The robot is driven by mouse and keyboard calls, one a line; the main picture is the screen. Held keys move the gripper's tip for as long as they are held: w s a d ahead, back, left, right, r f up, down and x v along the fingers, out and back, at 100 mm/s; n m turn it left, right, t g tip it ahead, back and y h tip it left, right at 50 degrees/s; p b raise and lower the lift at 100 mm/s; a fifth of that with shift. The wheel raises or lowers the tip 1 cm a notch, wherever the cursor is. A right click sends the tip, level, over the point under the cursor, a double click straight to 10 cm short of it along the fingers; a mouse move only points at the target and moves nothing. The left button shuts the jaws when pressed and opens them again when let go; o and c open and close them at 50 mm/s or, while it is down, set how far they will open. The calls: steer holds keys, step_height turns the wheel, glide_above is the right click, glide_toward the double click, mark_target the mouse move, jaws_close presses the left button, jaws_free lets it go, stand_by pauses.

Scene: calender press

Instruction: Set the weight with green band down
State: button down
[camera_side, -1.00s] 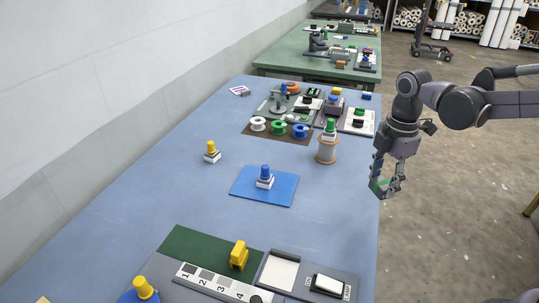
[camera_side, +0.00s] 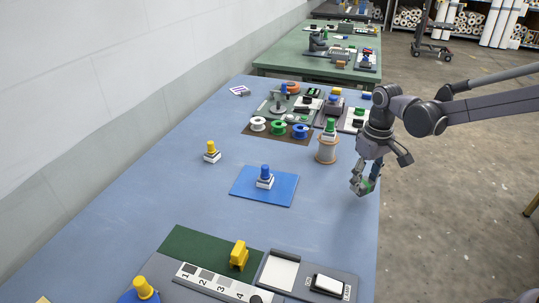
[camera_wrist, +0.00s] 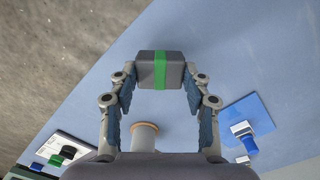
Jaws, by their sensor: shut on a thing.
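The weight with green band (camera_wrist: 160,70) is a dark grey block with a green stripe across its middle. In the wrist view it sits between the fingertips of my gripper (camera_wrist: 160,88), which is shut on it. In the side view my gripper (camera_side: 364,184) hangs near the right edge of the blue table (camera_side: 330,235), to the right of the blue mat and nearer than the wooden spool. There the weight is mostly hidden by the fingers, with only a bit of green showing. I cannot tell how high it is above the table.
A wooden spool (camera_side: 326,152) with a green-topped piece (camera_side: 329,130) on it stands left of my gripper. A blue mat (camera_side: 247,192) bears a blue-knobbed piece (camera_side: 265,176). A yellow-knobbed piece (camera_side: 211,153) stands further left. The table between mat and right edge is clear.

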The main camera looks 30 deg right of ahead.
steer(key=shift+f, duration=0.1)
stand_by(0.4)
steer(key=w+a+r+n, duration=0.4)
steer(key=w+a, duration=0.2)
steer(key=a, duration=0.3)
steer(key=w+a+r+n, duration=0.4)
steer(key=w+a+n, duration=0.1)
steer(key=a, duration=0.4)
glide_above(241, 208)
step_height(241, 208, down, 7)
steer(key=shift+d, duration=0.15)
steer(key=shift+f, duration=2.1)
steer(key=shift+f, duration=0.1)
steer(key=c, duration=0.6)
jaws_free()
